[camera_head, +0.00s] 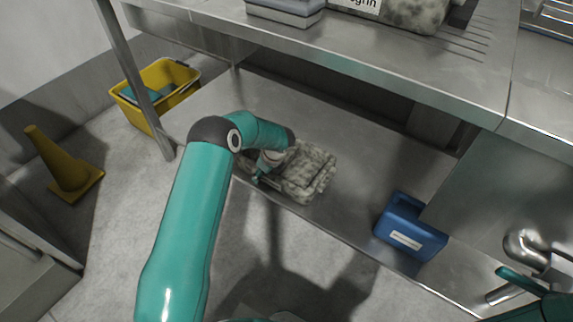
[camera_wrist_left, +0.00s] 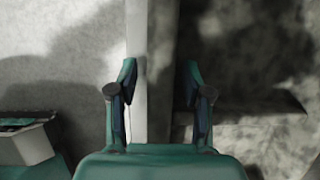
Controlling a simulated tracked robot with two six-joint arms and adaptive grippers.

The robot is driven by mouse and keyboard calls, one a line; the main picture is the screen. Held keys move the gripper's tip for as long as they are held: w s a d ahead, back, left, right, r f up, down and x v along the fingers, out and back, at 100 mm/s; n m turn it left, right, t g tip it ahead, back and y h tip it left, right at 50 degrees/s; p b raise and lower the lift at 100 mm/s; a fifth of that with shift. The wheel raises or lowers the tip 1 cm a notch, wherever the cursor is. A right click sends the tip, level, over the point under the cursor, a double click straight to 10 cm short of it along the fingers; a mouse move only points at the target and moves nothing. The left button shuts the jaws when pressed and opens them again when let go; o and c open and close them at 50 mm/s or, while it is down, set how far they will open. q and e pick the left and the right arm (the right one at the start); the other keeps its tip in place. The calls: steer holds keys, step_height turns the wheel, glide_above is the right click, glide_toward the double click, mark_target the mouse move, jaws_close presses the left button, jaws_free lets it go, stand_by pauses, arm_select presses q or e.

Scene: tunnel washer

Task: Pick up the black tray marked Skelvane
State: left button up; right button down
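I cannot make out a black tray marked Skelvane in either view. My left gripper (camera_head: 258,176) is low at the front edge of the steel lower shelf (camera_head: 350,150), beside a mottled grey block-like thing (camera_head: 308,172). In the left wrist view its two fingers (camera_wrist_left: 160,88) are apart. The pale shelf edge (camera_wrist_left: 137,60) and a dark, shadowed area lie beyond them, with nothing clearly held. The mottled thing fills the right of that view (camera_wrist_left: 265,100). My right gripper is not clearly visible.
A blue bin (camera_head: 408,232) with a white label stands on the lower shelf at right. A steel upper bench (camera_head: 350,55) overhangs the shelf. A yellow crate (camera_head: 172,76) and yellow cone (camera_head: 58,168) stand at left. Steel pipework (camera_head: 528,245) is at lower right.

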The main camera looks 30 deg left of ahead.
arm_select(q)
jaws_close()
steer(key=shift+r, duration=0.1)
